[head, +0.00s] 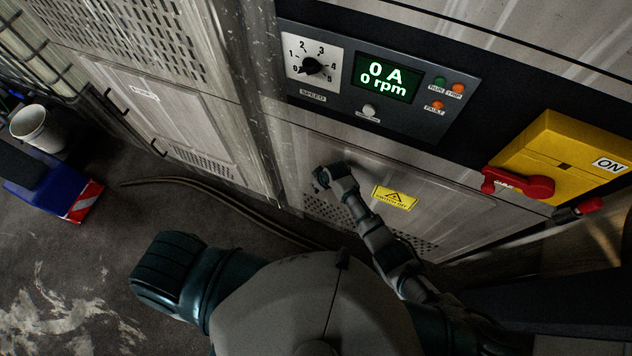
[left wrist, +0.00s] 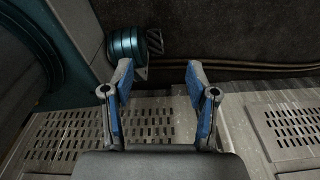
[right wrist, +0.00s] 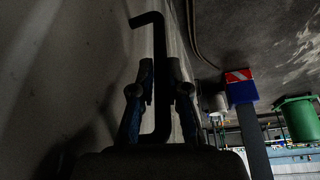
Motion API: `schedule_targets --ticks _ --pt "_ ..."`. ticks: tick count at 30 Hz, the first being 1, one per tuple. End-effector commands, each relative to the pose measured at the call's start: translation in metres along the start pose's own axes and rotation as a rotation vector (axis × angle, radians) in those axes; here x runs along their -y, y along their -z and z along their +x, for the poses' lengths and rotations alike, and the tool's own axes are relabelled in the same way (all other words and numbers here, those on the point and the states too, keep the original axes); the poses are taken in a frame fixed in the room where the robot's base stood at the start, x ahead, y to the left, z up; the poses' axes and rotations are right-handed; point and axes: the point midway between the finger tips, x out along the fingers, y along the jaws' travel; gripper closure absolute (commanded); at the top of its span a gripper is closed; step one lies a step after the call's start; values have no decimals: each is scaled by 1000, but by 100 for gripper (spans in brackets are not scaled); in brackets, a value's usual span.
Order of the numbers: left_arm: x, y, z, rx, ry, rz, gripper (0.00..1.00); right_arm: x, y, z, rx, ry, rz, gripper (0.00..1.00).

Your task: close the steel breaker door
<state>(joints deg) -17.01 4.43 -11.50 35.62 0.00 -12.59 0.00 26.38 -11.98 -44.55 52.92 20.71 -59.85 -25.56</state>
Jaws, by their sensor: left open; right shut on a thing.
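The steel door (head: 440,215) with a yellow warning label (head: 395,197) and perforated vents is low on the cabinet, below the control panel. I cannot tell whether it stands slightly ajar. My right gripper (head: 322,178) is at its left part. In the right wrist view my right gripper (right wrist: 158,75) is shut on a black bent handle (right wrist: 160,45), whose hooked end sticks out past the fingers. My left gripper (left wrist: 158,78) is open and empty in the left wrist view, with perforated steel panels behind it. It does not show in the head view.
The control panel (head: 465,75) is above the door. A yellow switch box (head: 560,150) with a red handle (head: 525,185) is to its right. Another door (head: 165,110) is at left. A cable (head: 215,195) crosses the floor. A white bucket (head: 38,128) stands far left.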

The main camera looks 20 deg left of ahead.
Motion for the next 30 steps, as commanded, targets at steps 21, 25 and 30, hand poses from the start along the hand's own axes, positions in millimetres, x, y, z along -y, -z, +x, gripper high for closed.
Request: schedule_targets --ticks 21,25,30 --pt "2 -4 0 5 2 0 42 -9 2 -2 -9 -16 -2 61" --pt "5 -4 0 4 6 1 42 -9 2 -3 -8 -16 -1 61" --pt "3 -4 0 5 4 0 42 -10 3 -17 -12 -18 -1 61"
